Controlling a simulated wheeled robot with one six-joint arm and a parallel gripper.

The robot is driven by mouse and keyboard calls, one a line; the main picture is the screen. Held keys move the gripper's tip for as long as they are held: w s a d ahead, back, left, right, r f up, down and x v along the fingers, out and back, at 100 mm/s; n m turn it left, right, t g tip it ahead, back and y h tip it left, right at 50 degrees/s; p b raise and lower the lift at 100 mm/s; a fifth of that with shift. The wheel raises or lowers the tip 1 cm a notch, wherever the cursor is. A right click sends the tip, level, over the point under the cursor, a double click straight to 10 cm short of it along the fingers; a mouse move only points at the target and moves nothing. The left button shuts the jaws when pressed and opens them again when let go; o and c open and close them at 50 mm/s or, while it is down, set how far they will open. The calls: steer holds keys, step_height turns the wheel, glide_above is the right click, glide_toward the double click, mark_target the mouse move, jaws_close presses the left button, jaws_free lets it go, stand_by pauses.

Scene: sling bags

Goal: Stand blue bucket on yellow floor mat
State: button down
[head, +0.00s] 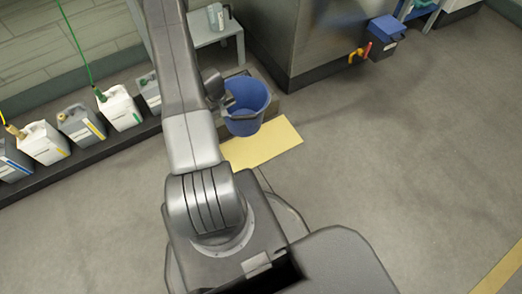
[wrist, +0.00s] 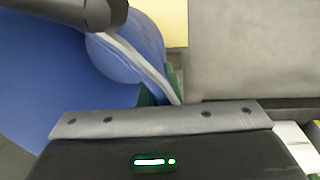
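The blue bucket (head: 257,101) is upright with its mouth up, just right of my arm in the head view; its dark handle grip hangs across the near side. In the wrist view the bucket (wrist: 60,75) fills the left side. My gripper (head: 228,100) is at the bucket's left rim. In the wrist view its green-edged fingertips (wrist: 162,90) lie on both sides of the pale rim and look shut on it. The yellow floor mat (head: 268,144) lies flat below and in front of the bucket, partly hidden by my arm. Whether the bucket's base touches anything is unclear.
Several jugs (head: 80,126) stand on a low dark ledge at left. A small table (head: 219,36) with a container is behind the bucket. A metal cabinet (head: 320,35) stands behind right, with a blue box (head: 384,40) nearby. The floor at right is clear.

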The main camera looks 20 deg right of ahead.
steer(key=d+f+b, duration=0.2)
steer(key=f+b, duration=0.1)
steer(key=f, duration=0.1)
steer(key=d+f+b, duration=0.3)
steer(key=f, duration=0.2)
steer(key=s+d+f+b, duration=0.1)
steer(key=d+f+b, duration=0.2)
steer(key=f, duration=0.1)
steer(key=shift+s+f+b, duration=0.1)
steer(key=shift+f+b, duration=0.05)
steer(key=shift+b, duration=0.25)
step_height(320, 180, down, 10)
steer(key=b, duration=0.4)
steer(key=c, duration=2.1)
jaws_free()
steer(key=shift+b, duration=0.4)
steer(key=o, duration=0.5)
steer(key=shift+c, duration=0.2)
steer(key=r+p, duration=0.1)
steer(key=r, duration=0.3)
steer(key=a+r+p, duration=0.1)
steer(key=r+p, duration=0.1)
steer(key=r, duration=0.2)
steer(key=r+p, duration=0.2)
steer(key=r, duration=0.2)
steer(key=shift+s+a+r, duration=0.1)
steer(key=shift+a+r, duration=0.05)
steer(key=shift+a, duration=0.1)
